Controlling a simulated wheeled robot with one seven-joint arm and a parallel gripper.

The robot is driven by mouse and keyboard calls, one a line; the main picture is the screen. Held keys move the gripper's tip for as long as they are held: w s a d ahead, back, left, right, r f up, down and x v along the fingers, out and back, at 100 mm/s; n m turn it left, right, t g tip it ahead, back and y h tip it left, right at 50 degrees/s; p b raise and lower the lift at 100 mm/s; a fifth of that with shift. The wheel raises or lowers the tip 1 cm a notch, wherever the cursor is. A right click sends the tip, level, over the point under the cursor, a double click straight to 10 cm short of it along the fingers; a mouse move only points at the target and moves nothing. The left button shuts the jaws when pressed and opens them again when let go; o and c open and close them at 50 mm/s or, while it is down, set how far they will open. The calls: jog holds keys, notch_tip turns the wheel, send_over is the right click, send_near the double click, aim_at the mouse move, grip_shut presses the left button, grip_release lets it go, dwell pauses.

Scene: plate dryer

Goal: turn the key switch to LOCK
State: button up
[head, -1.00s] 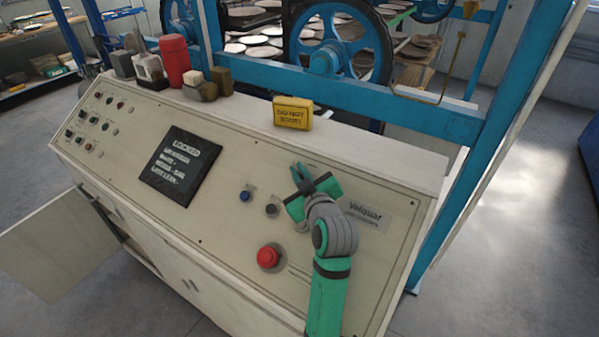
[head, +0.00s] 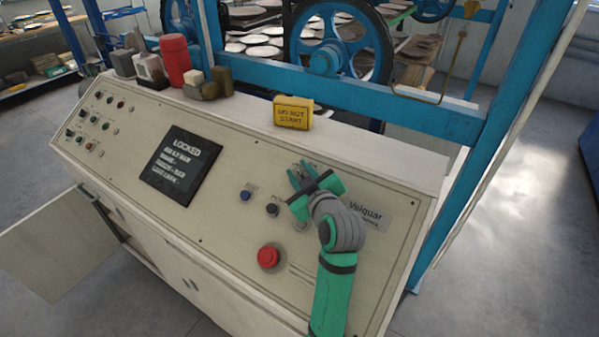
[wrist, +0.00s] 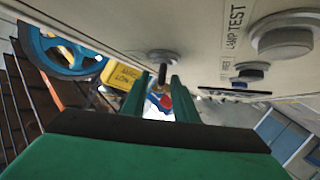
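In the wrist view, the key switch (wrist: 157,57) is a round metal base on the pale panel, with a small dark key (wrist: 162,73) standing out from it. My gripper (wrist: 157,84) is open, with its two green fingertips on either side of the key and a visible gap between them. I cannot tell whether either finger touches the key. In the head view, my gripper (head: 298,176) is at the panel's upper right and hides the key switch. The display screen (head: 182,165) reads LOCKED at the top; its smaller lines are blurred.
A red mushroom button (head: 268,257) sits below my gripper. A blue button (head: 245,196) and a black button (head: 272,210) are to its left. A yellow DO NOT START sign (head: 293,113) stands on the ledge above. A cabinet door (head: 45,245) hangs open at left.

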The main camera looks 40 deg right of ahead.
jog(key=v, duration=1)
jog(key=shift+s+r, duration=0.15)
jog(key=shift+s, duration=0.25)
jog(key=shift+a, duration=0.1)
